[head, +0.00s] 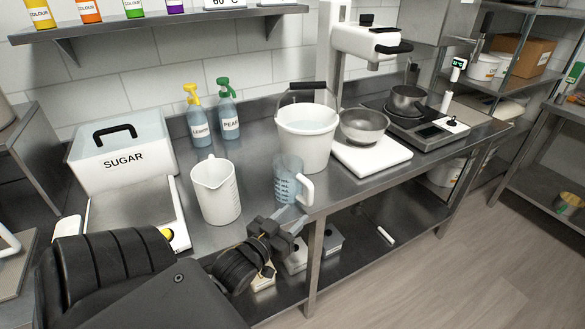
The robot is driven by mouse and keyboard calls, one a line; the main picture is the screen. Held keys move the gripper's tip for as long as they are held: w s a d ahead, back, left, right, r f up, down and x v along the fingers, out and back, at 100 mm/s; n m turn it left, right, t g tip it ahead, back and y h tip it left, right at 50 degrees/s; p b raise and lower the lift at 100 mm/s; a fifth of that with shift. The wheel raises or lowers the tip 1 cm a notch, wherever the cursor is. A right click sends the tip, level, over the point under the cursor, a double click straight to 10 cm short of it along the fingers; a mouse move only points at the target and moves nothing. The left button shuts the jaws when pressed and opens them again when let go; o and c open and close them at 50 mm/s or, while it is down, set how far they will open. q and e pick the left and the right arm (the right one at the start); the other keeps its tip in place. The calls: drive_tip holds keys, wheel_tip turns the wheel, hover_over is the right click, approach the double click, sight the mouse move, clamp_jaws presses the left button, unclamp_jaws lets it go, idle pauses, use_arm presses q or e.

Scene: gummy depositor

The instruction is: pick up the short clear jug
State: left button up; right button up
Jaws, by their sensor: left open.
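The short clear jug (287,181) stands upright near the front edge of the steel bench, in front of the white bucket. It is see-through and bluish, with dark markings on its side and a pale handle on its right. My left gripper (291,217) is just in front of and below the jug, at the bench's front edge. It is open, and nothing shows between its fingers. A gap to the jug is hard to judge, as the fingertips overlap its base in the picture. My right gripper is not in view.
A taller white jug (215,190) stands left of the clear jug. The white bucket (305,138) is close behind it. A steel bowl (364,127) on a white scale is to the right. Spray bottles (228,112) stand behind. The bench (255,205) is bare between the jugs.

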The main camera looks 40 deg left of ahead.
sight(308, 197)
use_arm(q)
drive_tip(key=w, duration=0.2)
drive_tip(key=w+p, duration=0.1)
drive_tip(key=w, duration=0.2)
drive_tip(key=shift+w+a+r, duration=0.15)
drive_tip(key=shift+w+a, duration=0.15)
drive_tip(key=shift+a, duration=0.05)
drive_tip(key=shift+w+r, duration=0.1)
drive_tip(key=w+p, duration=0.1)
drive_tip(key=w, duration=0.1)
drive_tip(key=w+a+p, duration=0.1)
drive_tip(key=w, duration=0.1)
drive_tip(key=shift+w+r, duration=0.15)
drive_tip(key=shift+r, duration=0.05)
drive_tip(key=shift+w, duration=0.3)
drive_tip(key=shift+s, duration=0.1)
clamp_jaws()
